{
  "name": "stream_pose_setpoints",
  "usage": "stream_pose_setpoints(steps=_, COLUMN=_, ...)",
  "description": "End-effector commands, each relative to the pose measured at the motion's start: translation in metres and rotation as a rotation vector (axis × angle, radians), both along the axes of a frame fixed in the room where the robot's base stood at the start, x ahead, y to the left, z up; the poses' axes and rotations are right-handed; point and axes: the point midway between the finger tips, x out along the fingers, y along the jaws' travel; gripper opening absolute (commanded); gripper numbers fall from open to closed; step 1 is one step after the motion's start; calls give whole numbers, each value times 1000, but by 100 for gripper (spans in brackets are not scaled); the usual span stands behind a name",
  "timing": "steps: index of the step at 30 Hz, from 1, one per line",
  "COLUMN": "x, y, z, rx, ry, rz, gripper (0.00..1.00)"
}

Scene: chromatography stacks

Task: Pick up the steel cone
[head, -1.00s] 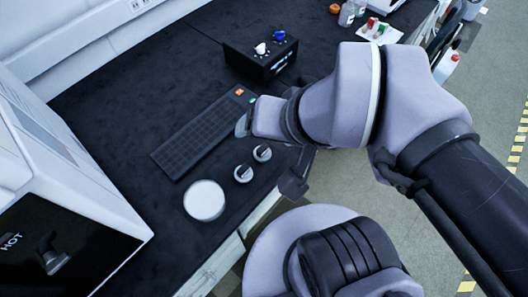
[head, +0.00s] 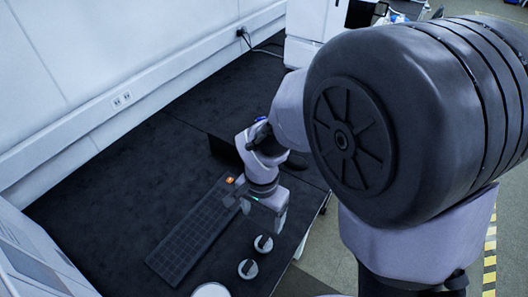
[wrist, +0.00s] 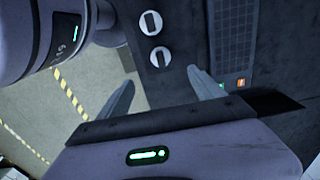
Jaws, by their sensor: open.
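I cannot make out a steel cone in either current view. My gripper (head: 262,212) hangs above the right edge of the dark bench in the head view, pointing down. Its two fingers stand apart with nothing between them in the wrist view (wrist: 161,78). Two round pale pieces with dark bars across their tops, a far one (head: 263,243) and a near one (head: 247,268), sit on the bench in front of the gripper. They also show in the wrist view, one higher (wrist: 150,23) and one lower (wrist: 160,56). My arm hides much of the bench's right side.
A dark gridded panel (head: 188,235) lies left of the gripper, with an orange square (head: 229,180) at its far end. A white round thing (head: 210,291) is cut off at the bottom. A black box (head: 224,151) stands behind. The bench's far left is clear.

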Motion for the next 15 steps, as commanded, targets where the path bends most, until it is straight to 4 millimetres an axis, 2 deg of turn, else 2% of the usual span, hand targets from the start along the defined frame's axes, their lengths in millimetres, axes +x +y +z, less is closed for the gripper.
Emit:
stream_pose_setpoints(steps=6, x=-1, y=0, z=-68, rx=-3, ry=6, rz=-2, gripper=77)
stream_pose_setpoints(steps=9, x=-1, y=0, z=-96, rx=-1, ry=6, rz=-2, gripper=77)
stream_pose_setpoints(steps=12, x=-1, y=0, z=-114, rx=-1, ry=5, rz=-2, gripper=77)
stream_pose_setpoints(steps=15, x=0, y=0, z=-122, rx=-1, ry=3, rz=-2, gripper=77)
